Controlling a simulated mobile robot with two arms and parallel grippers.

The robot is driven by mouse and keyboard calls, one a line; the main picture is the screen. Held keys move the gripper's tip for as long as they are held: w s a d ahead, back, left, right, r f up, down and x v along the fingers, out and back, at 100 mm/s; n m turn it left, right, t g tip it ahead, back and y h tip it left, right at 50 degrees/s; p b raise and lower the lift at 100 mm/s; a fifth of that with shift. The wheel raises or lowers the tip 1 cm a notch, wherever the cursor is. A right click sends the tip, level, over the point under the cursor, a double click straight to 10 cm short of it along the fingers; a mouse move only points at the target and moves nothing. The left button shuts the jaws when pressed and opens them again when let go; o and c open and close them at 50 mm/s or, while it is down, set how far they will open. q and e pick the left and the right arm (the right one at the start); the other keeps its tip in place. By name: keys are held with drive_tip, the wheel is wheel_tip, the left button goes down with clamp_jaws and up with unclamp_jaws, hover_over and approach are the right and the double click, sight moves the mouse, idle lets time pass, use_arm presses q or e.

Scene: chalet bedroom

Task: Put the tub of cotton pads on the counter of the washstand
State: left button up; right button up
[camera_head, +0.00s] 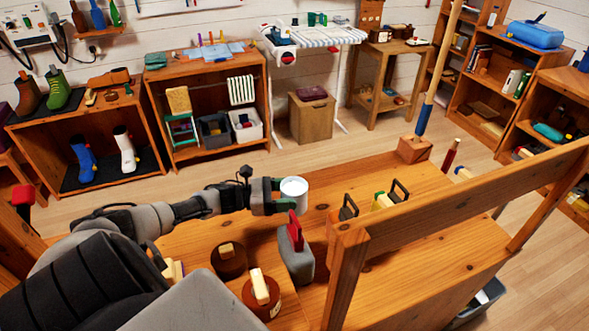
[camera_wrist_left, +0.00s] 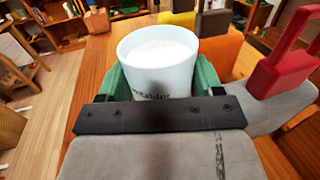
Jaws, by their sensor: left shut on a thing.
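The tub of cotton pads (camera_head: 294,187) is a white open-topped cup with white contents. It is upright in my left gripper (camera_head: 288,197), whose green fingers are shut on its sides. In the left wrist view the tub (camera_wrist_left: 160,62) sits between the two fingers, with dark lettering partly hidden by the gripper's front plate. The gripper holds it over a large wooden top (camera_head: 375,182); I cannot tell its height above the wood. I cannot tell for sure whether this wooden top is the washstand's counter. My right gripper is not in view.
A grey block with a red handle (camera_head: 296,252) stands close to the gripper. Two round brown pots (camera_head: 228,262) (camera_head: 262,296) stand nearer. A wooden rail (camera_head: 460,200) crosses the right side. A wooden block holding a blue-ended stick (camera_head: 413,150) stands at the far end.

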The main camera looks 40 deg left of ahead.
use_arm(q)
wheel_tip(320, 180, down, 8)
drive_tip(key=shift+f, duration=0.15)
idle(0.3)
drive_tip(key=shift+f+b, duration=0.15)
drive_tip(key=shift+b, duration=0.3)
drive_tip(key=o, duration=1)
